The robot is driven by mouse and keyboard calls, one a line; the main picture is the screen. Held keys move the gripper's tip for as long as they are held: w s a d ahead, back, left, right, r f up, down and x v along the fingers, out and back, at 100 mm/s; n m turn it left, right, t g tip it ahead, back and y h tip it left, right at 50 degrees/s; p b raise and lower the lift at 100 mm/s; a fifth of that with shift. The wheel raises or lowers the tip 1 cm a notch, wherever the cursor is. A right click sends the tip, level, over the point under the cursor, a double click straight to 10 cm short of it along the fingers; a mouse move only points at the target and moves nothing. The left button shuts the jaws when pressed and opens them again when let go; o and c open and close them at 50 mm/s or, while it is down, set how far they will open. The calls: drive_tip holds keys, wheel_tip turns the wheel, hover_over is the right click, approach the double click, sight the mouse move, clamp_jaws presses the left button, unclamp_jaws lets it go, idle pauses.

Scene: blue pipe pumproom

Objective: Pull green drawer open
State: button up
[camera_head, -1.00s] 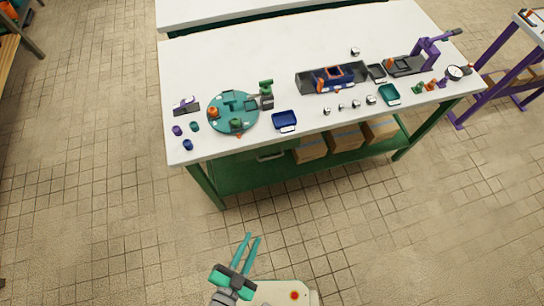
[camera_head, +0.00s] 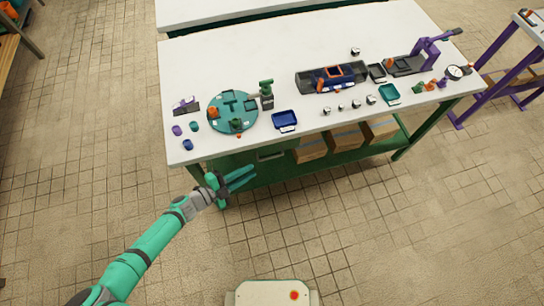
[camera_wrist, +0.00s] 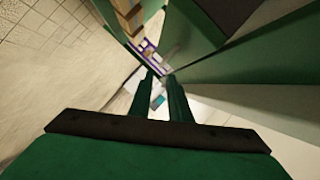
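The green drawer (camera_head: 236,161) is under the left part of the workbench, largely shaded by the tabletop. A pale grey handle (camera_head: 270,155) shows on its front; I cannot see any gap that would show it pulled out. My gripper (camera_head: 252,174) is in front of and below the drawer, near the left table leg, its teal fingers pointing right. The fingers are apart with nothing between them, as the wrist view also shows (camera_wrist: 161,97). Large green faces (camera_wrist: 265,65) fill the right of the wrist view; I cannot tell which is the drawer front.
The white tabletop (camera_head: 330,45) carries a teal round plate (camera_head: 247,122), a blue tray (camera_head: 284,119) and several small parts. Cardboard boxes (camera_head: 346,138) stand on the green lower shelf (camera_head: 290,169). The tiled floor (camera_head: 390,225) in front is clear.

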sight(272, 157)
drive_tip(key=shift+m, duration=0.3)
drive_tip(key=x, duration=1.2)
drive_tip(key=shift+w+r, duration=0.25)
drive_tip(key=shift+w, duration=0.1)
drive_tip(key=shift+c, duration=0.3)
clamp_jaws()
